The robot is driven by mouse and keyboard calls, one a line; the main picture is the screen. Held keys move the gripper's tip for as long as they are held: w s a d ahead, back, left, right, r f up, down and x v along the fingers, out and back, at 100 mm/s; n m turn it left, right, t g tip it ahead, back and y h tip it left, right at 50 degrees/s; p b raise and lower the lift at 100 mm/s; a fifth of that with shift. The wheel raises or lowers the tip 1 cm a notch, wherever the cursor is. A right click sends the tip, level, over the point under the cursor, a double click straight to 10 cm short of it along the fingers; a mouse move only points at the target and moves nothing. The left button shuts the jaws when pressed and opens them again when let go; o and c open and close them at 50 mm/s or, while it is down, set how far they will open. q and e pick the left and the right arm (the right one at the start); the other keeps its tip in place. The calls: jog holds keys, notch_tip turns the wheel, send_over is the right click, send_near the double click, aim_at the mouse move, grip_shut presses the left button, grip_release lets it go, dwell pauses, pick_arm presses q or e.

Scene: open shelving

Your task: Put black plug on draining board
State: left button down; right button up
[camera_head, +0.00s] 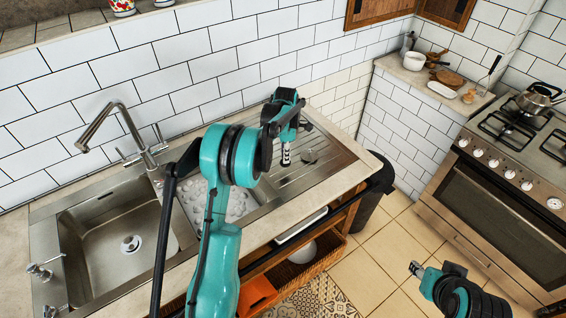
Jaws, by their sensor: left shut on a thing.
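My left gripper (286,160) points down over the ribbed steel draining board (335,160), to the right of the sink bowls. It is shut on a small dark thing at its tips, which I take to be the black plug; the fingers and arm mostly hide it. I cannot tell if it touches the board.
The large sink bowl (75,235) and tap (125,125) are at the left. A small bowl (240,203) lies behind my left arm. A tiled wall backs the counter. The stove (500,185) stands at the right; the draining board's right end is clear.

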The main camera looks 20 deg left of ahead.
pick_arm(q)
jog(key=shift+w+a+f, duration=0.15)
jog(key=shift+a+f, duration=0.25)
jog(key=shift+a, duration=0.2)
jog(key=shift+f+b, duration=0.6)
jog(key=shift+f, duration=1.4)
jog(key=shift+f, duration=0.1)
jog(key=c, duration=1.5)
grip_release()
jog(key=shift+o, duration=0.2)
